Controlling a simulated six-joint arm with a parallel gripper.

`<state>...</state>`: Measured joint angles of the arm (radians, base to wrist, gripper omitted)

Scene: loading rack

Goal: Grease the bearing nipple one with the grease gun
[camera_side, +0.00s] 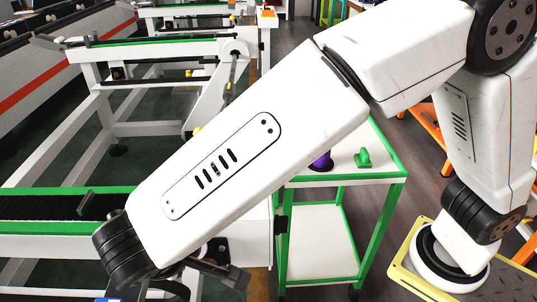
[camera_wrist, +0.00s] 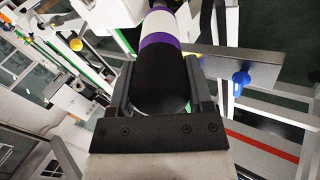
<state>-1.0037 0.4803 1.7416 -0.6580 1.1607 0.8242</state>
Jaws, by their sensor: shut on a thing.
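In the wrist view my gripper (camera_wrist: 158,88) is shut on the grease gun (camera_wrist: 160,65), a thick cylinder with a black near end, a purple band and a white body. Its far end runs out at the top of the view. A blue knob-like part (camera_wrist: 241,78) with a yellow piece stands on a grey plate (camera_wrist: 265,68) to the right of the gun, apart from it; I cannot tell if this is bearing nipple one. In the side view my gripper (camera_side: 218,266) is low at the bottom, partly hidden by my arm, and the gun is mostly hidden.
A white frame with a green-edged conveyor (camera_side: 45,207) lies left. A yellow-edged plate (camera_side: 418,268) is at the lower right.

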